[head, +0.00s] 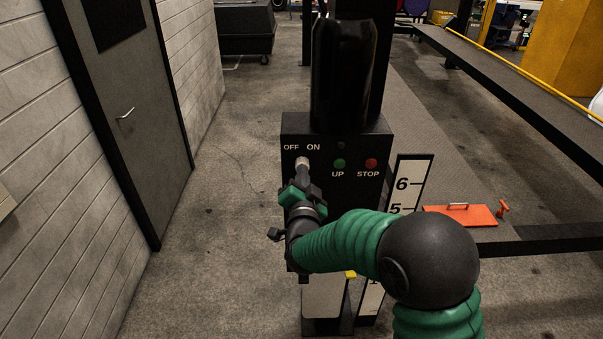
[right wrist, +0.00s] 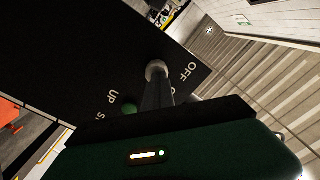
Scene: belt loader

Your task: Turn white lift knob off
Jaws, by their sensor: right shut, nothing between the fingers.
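The white lift knob (head: 302,162) is on the black control panel (head: 340,195), under the OFF and ON labels. In the head view it sits between the two labels, just above my gripper. My right gripper (head: 302,180) is shut with nothing held, its tip at the lower side of the knob. In the right wrist view the round pale knob (right wrist: 157,69) shows at the end of my shut fingers (right wrist: 157,92). I cannot tell whether they touch. The gripper hides the lower part of the knob. My left gripper is not in view.
A green UP button (head: 340,163) and a red STOP button (head: 371,163) are right of the knob. A numbered scale (head: 408,183) stands beside the panel. An orange plate (head: 462,214) lies further right. Open floor lies left of the panel, before a grey door (head: 125,110).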

